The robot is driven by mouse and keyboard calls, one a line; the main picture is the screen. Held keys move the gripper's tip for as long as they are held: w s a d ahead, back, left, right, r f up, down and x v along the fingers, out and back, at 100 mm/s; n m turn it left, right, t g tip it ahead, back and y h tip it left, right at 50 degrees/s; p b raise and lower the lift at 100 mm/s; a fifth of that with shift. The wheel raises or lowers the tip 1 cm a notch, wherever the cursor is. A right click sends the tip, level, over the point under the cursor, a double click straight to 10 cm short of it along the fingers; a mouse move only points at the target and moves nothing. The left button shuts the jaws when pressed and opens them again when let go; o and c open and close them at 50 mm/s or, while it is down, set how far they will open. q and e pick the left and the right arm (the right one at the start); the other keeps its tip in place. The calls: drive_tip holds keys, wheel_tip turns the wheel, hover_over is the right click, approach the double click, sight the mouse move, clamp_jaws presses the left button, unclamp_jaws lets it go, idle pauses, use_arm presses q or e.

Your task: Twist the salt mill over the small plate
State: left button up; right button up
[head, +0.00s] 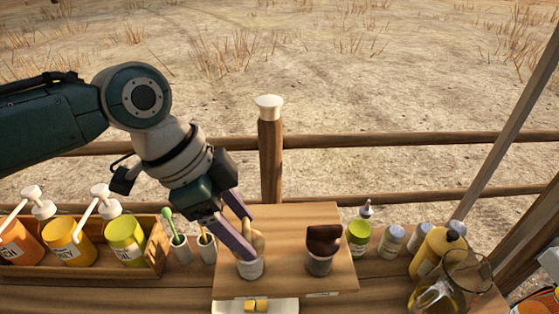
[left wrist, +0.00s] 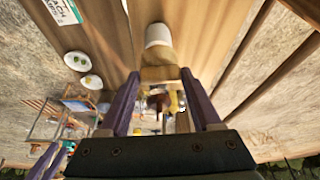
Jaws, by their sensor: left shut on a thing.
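A mill with a light wooden top and a pale base (head: 250,269), apparently the salt mill, is at the left part of a raised wooden board. My left gripper (head: 242,236) comes down from the upper left and is shut on its wooden top. In the left wrist view the mill's pale end (left wrist: 158,35) points away, beyond the fingers (left wrist: 160,98). I cannot tell whether its base touches the board. A white dish (head: 228,307) with yellow cubes is at the bottom edge. Two small white plates (left wrist: 77,60) show in the left wrist view.
A dark-topped mill (head: 321,262) stands to the right on the board (head: 285,218). A wooden crate (head: 150,262) with pump bottles and two small cups (head: 181,249) are left. Several bottles (head: 391,240) and a glass jug (head: 470,275) are right. A rail and post (head: 270,160) stand behind.

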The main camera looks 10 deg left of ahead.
use_arm(q)
drive_tip(key=shift+w+m+g+b, duration=0.1)
drive_tip(key=shift+m+g+b, duration=0.4)
drive_tip(key=shift+m+b, duration=0.85)
drive_tip(key=o, duration=1.4)
drive_tip(key=shift+r, duration=0.1)
drive_tip(key=v, duration=0.7)
drive_tip(key=shift+a+r+b, duration=0.15)
drive_tip(key=shift+a+b, duration=0.05)
drive_tip(key=shift+b, duration=0.1)
